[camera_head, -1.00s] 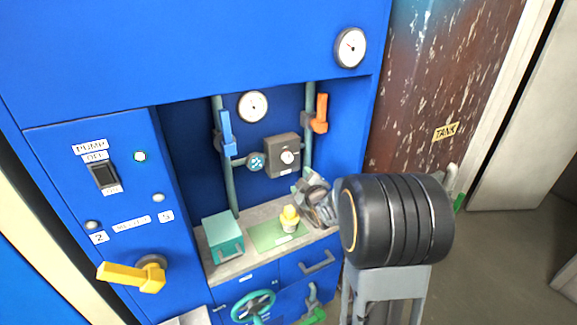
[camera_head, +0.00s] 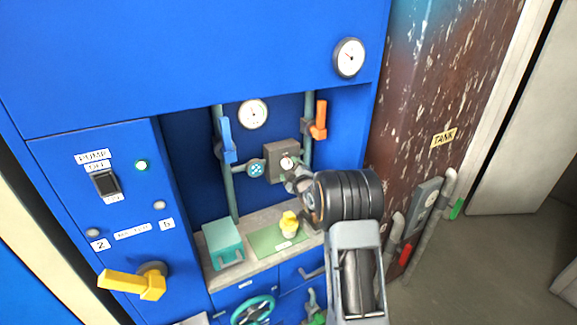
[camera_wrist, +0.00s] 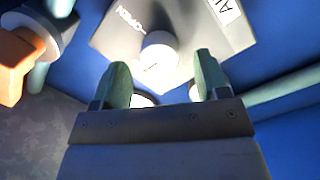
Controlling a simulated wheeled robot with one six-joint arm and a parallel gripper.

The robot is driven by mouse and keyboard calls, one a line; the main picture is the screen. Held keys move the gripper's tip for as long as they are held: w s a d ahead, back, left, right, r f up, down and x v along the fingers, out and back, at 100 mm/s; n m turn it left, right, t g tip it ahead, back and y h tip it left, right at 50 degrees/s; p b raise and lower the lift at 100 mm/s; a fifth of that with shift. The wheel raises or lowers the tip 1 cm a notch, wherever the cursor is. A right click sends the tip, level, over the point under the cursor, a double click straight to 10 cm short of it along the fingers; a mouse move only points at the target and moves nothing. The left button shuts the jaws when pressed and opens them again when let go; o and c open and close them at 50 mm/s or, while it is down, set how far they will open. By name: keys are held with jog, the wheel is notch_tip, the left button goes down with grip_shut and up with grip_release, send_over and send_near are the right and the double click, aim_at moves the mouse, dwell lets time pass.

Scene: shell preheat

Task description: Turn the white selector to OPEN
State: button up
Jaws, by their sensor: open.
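The white selector (camera_head: 287,163) is a small round knob on the front of a grey box (camera_head: 275,149) inside the blue recess. In the wrist view the selector (camera_wrist: 160,52) shows a thin dark mark on its face, and the grey box carries an upside-down OPEN label beside it. My gripper (camera_wrist: 162,66) is open, with its two green fingertips to either side of the selector's lower edge and visible gaps to it. In the head view my gripper (camera_head: 291,177) is just below and right of the selector, partly hidden by my wrist.
An orange lever (camera_head: 319,121) on a pipe stands close right of the box; a blue lever (camera_head: 228,138) and a round blue fitting (camera_head: 256,169) are to its left. Below, a shelf holds a teal box (camera_head: 223,241) and a yellow-topped item (camera_head: 289,222).

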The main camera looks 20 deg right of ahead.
jog(key=shift+w, duration=1)
jog(key=c, duration=0.9)
